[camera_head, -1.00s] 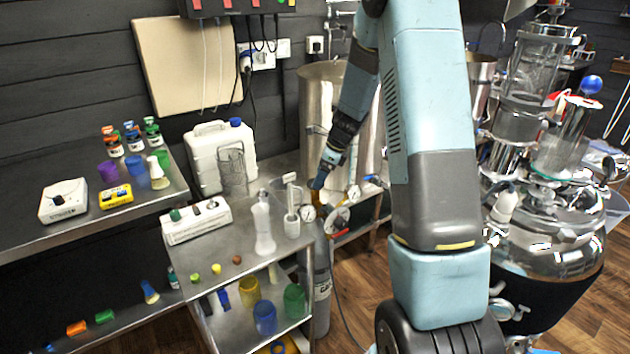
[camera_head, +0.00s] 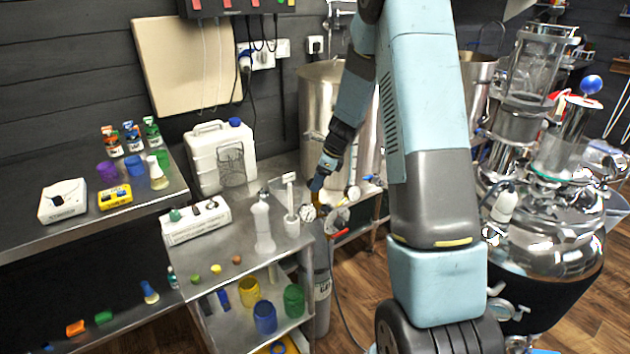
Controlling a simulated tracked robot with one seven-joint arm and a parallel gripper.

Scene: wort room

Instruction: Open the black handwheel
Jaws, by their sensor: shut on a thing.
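My gripper (camera_head: 319,183) reaches down at the end of the arm, beside the right edge of the steel bench. Its fingers are shut just above a small brass-coloured part (camera_head: 316,197) between two round gauges (camera_head: 308,212). The grey gas cylinder (camera_head: 321,290) stands below, beside the lower shelves. The black handwheel is not clearly visible; the closed fingers cover the spot at the top of the brass part. How far the wheel is turned cannot be seen.
A tall steel vessel (camera_head: 316,105) stands right behind my gripper. A red-handled valve (camera_head: 338,231) is at the right. Shiny glass and steel equipment (camera_head: 545,225) fills the right side.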

